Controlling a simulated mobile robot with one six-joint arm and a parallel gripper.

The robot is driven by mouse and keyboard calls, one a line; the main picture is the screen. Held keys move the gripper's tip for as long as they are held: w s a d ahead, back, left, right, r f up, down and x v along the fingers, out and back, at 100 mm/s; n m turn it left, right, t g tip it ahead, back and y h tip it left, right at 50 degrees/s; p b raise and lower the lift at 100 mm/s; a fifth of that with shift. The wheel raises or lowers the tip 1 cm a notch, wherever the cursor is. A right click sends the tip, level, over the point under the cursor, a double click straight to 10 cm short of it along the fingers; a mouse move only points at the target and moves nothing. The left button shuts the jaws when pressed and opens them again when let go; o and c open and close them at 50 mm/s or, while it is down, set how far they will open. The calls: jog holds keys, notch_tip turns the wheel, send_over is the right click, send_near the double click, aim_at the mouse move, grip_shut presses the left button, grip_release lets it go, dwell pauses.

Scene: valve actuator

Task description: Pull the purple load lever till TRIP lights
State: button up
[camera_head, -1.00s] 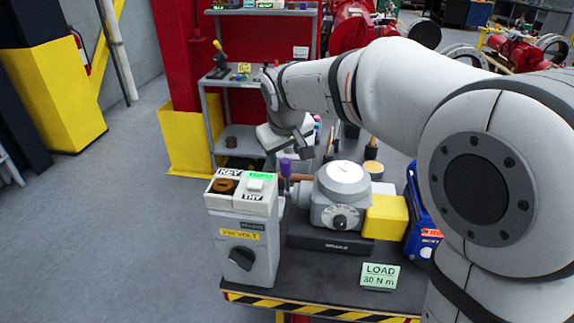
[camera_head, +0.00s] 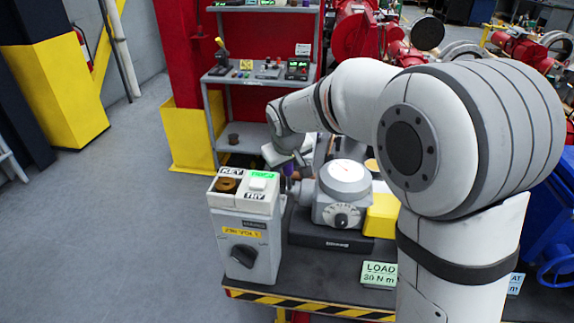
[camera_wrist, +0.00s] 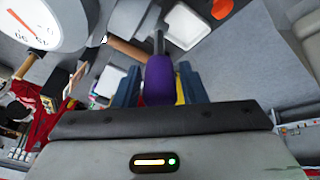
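The purple load lever knob (camera_wrist: 159,80) stands between my two blue fingers in the wrist view, with its grey rod running up beyond it. My gripper (camera_wrist: 160,86) is around the knob; a sliver of yellow shows between the knob and the right finger, so the fingers look open. In the head view my gripper (camera_head: 291,165) is low over the lever, and only a little purple (camera_head: 289,169) shows beneath it. The grey actuator with its round dial (camera_head: 346,173) stands right of the lever.
A grey control box (camera_head: 245,230) with a KEY label, a green-lit label and a black knob stands left of the lever. A LOAD 30 N m sign (camera_head: 379,274) is at the bench's front edge. A shelf rack (camera_head: 245,140) stands behind.

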grip_shut()
dwell(0.3)
